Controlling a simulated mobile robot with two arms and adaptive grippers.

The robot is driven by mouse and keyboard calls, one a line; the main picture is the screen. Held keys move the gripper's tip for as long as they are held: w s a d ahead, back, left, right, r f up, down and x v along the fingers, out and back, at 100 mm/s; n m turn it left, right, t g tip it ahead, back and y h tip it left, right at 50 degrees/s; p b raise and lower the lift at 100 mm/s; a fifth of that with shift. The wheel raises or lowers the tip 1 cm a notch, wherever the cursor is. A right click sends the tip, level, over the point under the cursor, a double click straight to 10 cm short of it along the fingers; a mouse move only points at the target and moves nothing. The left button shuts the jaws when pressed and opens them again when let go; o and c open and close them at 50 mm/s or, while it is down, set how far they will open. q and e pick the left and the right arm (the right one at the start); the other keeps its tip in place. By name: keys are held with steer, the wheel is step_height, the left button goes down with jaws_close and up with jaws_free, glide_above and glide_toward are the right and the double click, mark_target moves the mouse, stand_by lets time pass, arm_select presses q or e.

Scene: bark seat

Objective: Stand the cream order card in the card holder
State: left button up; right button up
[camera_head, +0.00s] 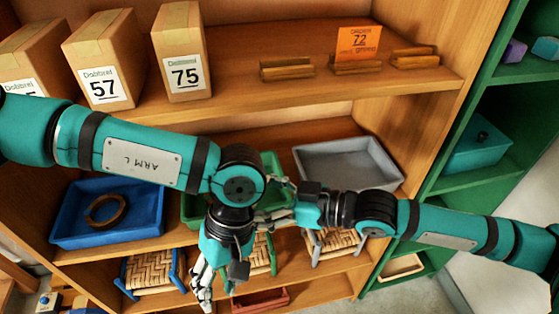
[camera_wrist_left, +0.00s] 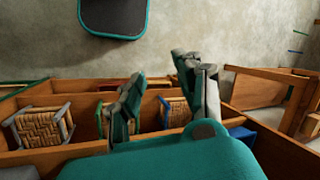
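I do not see a cream order card in either view. Three small wooden card holders stand on the upper shelf: a left one (camera_head: 286,69), a middle one (camera_head: 345,68) and a right one (camera_head: 414,58). An orange card (camera_head: 358,42) marked 72 stands upright in the middle one; the left and right ones look empty. My left gripper (camera_head: 214,284) hangs low in front of the shelves, well below the holders. Its fingers are apart and empty in the left wrist view (camera_wrist_left: 162,95). My right gripper (camera_head: 272,202) points left beside the left wrist; its fingers look apart, with nothing seen between them.
Boxes marked 57 (camera_head: 107,60) and 75 (camera_head: 183,50) stand left on the upper shelf. Below are a blue tray (camera_head: 70,226) with a brown ring, a green tray (camera_head: 194,212), a grey tray (camera_head: 350,152) and woven stools (camera_head: 150,272). A green shelf (camera_head: 480,180) stands right.

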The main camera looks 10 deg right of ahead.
arm_select(q)
steer(key=w+d+r+n+t+h, duration=0.2)
steer(key=d+r+n+h, duration=0.1)
steer(key=d+r, duration=0.55)
steer(key=w+d+r+n+t+h, duration=0.1)
steer(key=d+r+n+t+h, duration=0.3)
steer(key=d, duration=0.7)
arm_select(e)
steer(key=shift+s+r, duration=0.1)
steer(key=shift+s, duration=0.1)
steer(key=shift+w+a, duration=0.1)
steer(key=shift+w, duration=0.15)
steer(key=shift+s, duration=0.1)
arm_select(q)
steer(key=w+a+r+n+y, duration=0.2)
steer(key=w+a+n+y, duration=0.7)
steer(key=n, duration=0.9)
steer(key=shift+h, duration=0.7)
steer(key=x, duration=0.7)
steer(key=d+x, duration=0.1)
steer(key=x, duration=0.3)
steer(key=shift+w+f, duration=0.25)
steer(key=shift+f, duration=0.25)
